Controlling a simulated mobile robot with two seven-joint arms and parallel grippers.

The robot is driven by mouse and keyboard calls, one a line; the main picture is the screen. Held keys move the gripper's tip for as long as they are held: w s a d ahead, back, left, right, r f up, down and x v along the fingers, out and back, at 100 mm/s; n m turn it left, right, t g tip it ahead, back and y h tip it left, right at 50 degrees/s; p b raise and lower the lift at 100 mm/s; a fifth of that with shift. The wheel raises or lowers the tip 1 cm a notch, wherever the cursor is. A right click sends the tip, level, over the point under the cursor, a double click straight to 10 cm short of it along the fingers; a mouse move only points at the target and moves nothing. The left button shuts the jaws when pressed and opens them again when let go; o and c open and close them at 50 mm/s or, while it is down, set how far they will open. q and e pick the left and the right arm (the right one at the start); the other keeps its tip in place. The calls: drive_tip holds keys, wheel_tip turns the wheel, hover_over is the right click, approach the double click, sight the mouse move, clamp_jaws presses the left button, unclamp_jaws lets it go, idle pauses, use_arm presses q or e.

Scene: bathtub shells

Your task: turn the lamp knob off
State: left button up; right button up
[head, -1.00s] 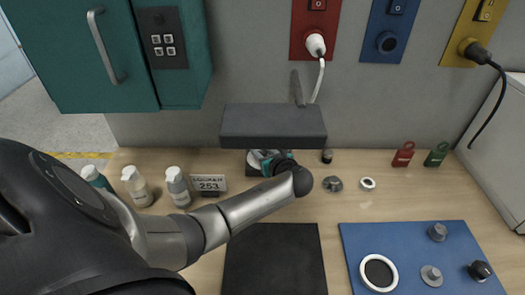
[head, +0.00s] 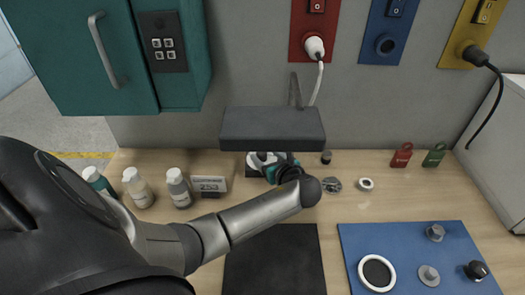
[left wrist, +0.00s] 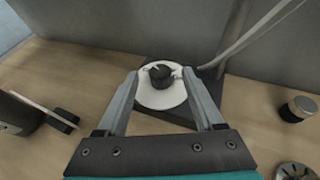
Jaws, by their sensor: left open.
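The lamp is a dark grey bar-shaped head (head: 272,128) above the back of the bench, on a thin stem. Below it, on the dark base, is a white dial (head: 258,159). My right gripper is out of view.
The lamp head overhangs my gripper. Bottles (head: 137,187) and a number sign (head: 209,185) stand to the left. A small dark cylinder (head: 326,157) and metal pieces (head: 332,185) lie to the right. A black mat (head: 273,265) and blue board (head: 405,240) lie in front.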

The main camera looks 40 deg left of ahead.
use_arm(q)
drive_tip(key=p+v, duration=0.1)
drive_tip(key=v, duration=1)
drive_tip(key=shift+d+r+p, duration=0.2)
drive_tip(key=shift+p, duration=0.2)
